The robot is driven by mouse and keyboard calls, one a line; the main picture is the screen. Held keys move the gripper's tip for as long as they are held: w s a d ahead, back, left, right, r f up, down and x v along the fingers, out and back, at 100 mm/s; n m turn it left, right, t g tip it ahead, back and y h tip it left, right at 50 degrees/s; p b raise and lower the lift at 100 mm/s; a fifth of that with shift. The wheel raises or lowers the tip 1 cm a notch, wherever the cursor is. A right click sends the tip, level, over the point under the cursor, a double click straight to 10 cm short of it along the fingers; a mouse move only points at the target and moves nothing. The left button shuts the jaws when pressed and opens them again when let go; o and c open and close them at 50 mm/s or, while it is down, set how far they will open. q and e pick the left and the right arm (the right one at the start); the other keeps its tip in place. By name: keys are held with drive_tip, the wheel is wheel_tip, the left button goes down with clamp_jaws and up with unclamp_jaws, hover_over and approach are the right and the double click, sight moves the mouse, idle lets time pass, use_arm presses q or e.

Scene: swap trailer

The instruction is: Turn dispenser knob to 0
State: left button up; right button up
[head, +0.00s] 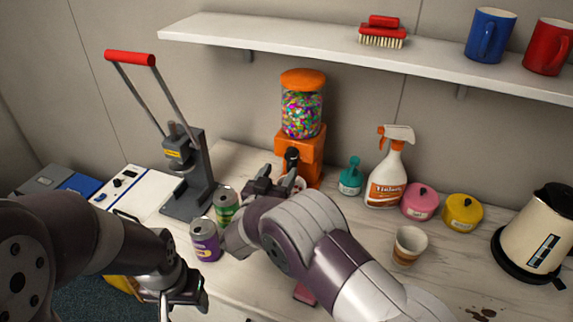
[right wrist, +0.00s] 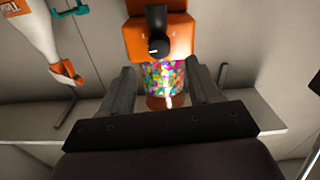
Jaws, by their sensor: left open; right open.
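The orange candy dispenser (head: 303,148), with a clear jar of colourful candies, stands upright against the back wall. Its black knob (head: 292,157) is on the front. In the right wrist view the dispenser appears upside down, and its knob (right wrist: 157,40) shows a short white mark near its left side. My right gripper (head: 274,181) is open and empty in front of the dispenser, just below the knob in the head view. In the wrist view its fingers (right wrist: 159,70) are spread apart, with the knob beyond them. My left gripper (head: 188,295) is open and empty at the lower left.
A green can (head: 227,206) and a purple can (head: 205,240) stand left of my right gripper. A teal bottle (head: 350,178), spray bottle (head: 386,180) and paper cup (head: 409,246) stand to the right. A lever press (head: 188,170) is left; a shelf (head: 330,52) hangs above.

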drive_tip(key=v, duration=0.5)
drive_tip(key=shift+s+a+b, duration=0.15)
drive_tip(key=shift+s+b, duration=0.2)
drive_tip(key=shift+s, duration=0.05)
